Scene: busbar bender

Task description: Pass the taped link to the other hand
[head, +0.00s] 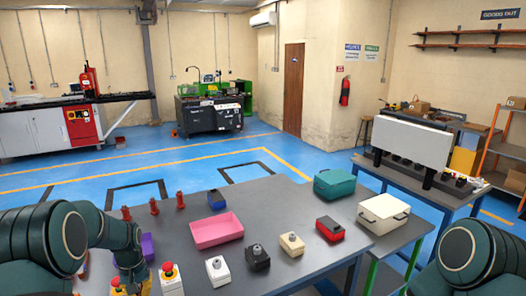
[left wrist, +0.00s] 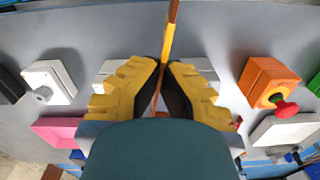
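The taped link (left wrist: 168,42) is a thin copper-brown bar with a yellow taped stretch. In the left wrist view it stands between the fingers of my left gripper (left wrist: 165,82), running from the top edge down past the black pads. The yellow fingers are closed on it from both sides. In the head view my left gripper (head: 134,282) is low at the near left of the table, mostly hidden by my own arm. The link cannot be made out there. My right arm shows at the lower right of the head view, but its gripper is outside the picture.
Emergency-stop boxes (head: 170,278) stand close beside my left gripper. Red posts (head: 154,207) stand behind.

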